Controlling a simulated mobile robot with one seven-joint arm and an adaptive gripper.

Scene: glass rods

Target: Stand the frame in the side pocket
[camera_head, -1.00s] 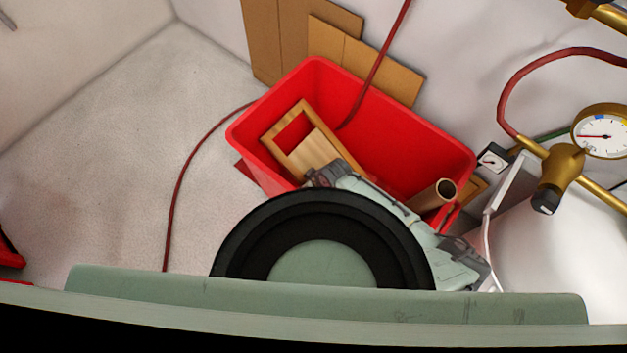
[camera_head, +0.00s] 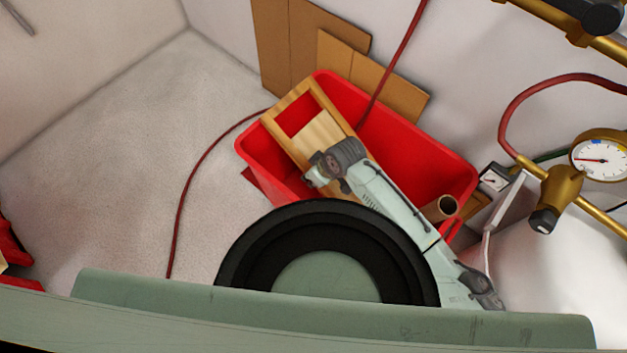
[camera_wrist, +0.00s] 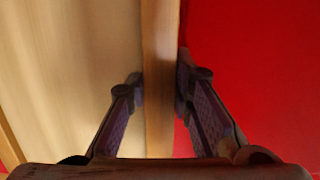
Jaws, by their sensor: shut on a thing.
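The frame (camera_head: 322,130) is light wood with a rectangular opening at its far end. It is tilted over the red bin (camera_head: 440,165), and its far end overlaps the bin's left rim in the head view. My gripper (camera_wrist: 158,85) is shut on one wooden bar of the frame (camera_wrist: 160,35), one finger on each side. In the head view my wrist hides the fingertips and the frame's near end. To the right of the bar, the wrist view shows only red. I cannot make out a side pocket for certain.
A cardboard tube (camera_head: 441,208) stands in the bin's right end. Cardboard sheets (camera_head: 375,75) lean on the wall behind. A red hose (camera_head: 180,215) runs along the floor at left. A brass valve with a gauge (camera_head: 600,160) stands at right. The left floor is mostly clear.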

